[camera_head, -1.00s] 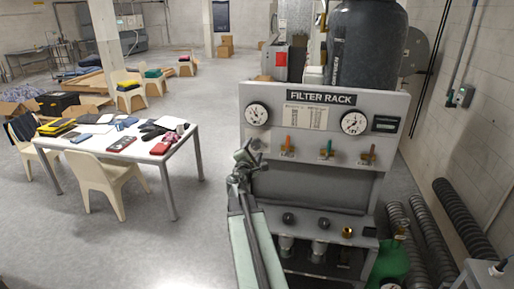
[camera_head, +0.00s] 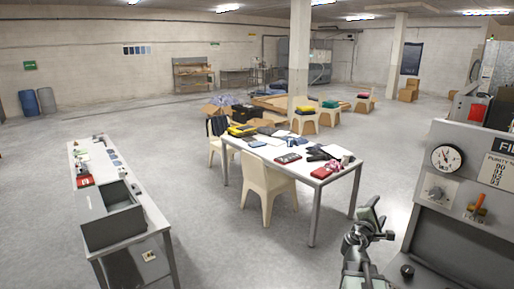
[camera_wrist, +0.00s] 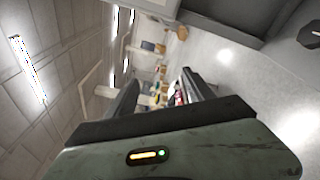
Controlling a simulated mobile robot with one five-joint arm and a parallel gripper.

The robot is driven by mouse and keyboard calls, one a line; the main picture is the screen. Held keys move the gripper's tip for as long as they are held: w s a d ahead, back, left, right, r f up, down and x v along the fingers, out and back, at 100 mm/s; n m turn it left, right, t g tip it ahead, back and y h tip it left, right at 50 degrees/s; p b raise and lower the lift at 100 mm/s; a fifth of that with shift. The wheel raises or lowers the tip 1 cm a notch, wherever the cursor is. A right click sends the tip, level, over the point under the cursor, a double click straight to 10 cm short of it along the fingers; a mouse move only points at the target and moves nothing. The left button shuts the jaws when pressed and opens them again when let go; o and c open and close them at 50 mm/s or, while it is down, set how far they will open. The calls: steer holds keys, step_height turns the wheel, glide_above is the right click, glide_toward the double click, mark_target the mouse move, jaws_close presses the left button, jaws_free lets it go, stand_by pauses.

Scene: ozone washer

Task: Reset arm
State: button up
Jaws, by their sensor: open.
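My gripper (camera_head: 371,222) is in the lower right of the head view, at the end of my raised arm. It is open, and I see nothing between its fingers. In the wrist view its two dark fingers (camera_wrist: 160,95) stand apart, with the room showing tilted beyond them. The grey filter rack (camera_head: 462,215) is just right of my gripper in the head view, partly cut off by the right edge. Its gauge (camera_head: 447,158) and an orange-handled valve (camera_head: 478,207) show.
A white table (camera_head: 335,190) with folded cloths and other items stands left of my gripper, with a cream chair (camera_head: 265,190) at its near side. A workbench (camera_head: 75,160) with a grey bin (camera_head: 110,225) is at left. The floor between them is clear.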

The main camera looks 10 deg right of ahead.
steer(key=a+f+m+g+y+b, duration=0.2)
steer(key=a+f+m+y+b, duration=0.15)
steer(key=a+f, duration=0.75)
steer(key=a+f+m+g+y+b, duration=0.2)
steer(key=a+f+m+g+b, duration=0.15)
steer(key=a+f, duration=0.8)
steer(key=s+a+f+m+g+y+b, duration=0.1)
steer(key=s+a+f+m+g+y, duration=0.5)
steer(key=s+a+f, duration=0.5)
steer(key=s+a+m+y, duration=0.1)
steer(key=s+a, duration=0.1)
steer(key=s, duration=0.1)
steer(key=shift+s+a+f, duration=0.25)
steer(key=shift+a+f, duration=0.05)
steer(key=shift+f, duration=0.1)
